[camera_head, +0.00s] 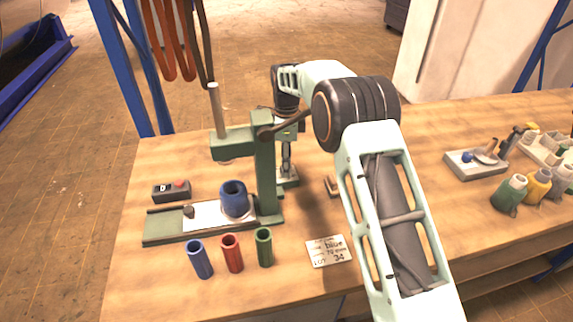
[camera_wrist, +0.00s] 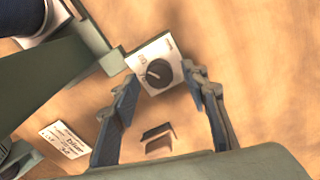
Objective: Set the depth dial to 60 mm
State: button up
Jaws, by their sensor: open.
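The depth dial (camera_wrist: 159,72) is a round black knob with a light pointer mark on a white square plate (camera_wrist: 146,53). The plate's scale is too small to read. In the wrist view the knob lies between the tips of my gripper (camera_wrist: 160,78). The fingers are open, one on each side, and I cannot tell whether either touches it. In the head view my gripper (camera_head: 287,152) points down behind the green press (camera_head: 265,170), beside its column. The dial itself is not clear there.
A blue cup-like part (camera_head: 234,197) sits on the press base. Blue (camera_head: 200,259), red (camera_head: 232,253) and green (camera_head: 264,247) tubes stand in front. A card (camera_head: 329,251) reads "blue" and "LOT 34". A small brown bracket (camera_wrist: 157,134) lies near my fingers. Bottles (camera_head: 510,192) stand right.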

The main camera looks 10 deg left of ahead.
jog(key=shift+f, duration=0.55)
grip_shut()
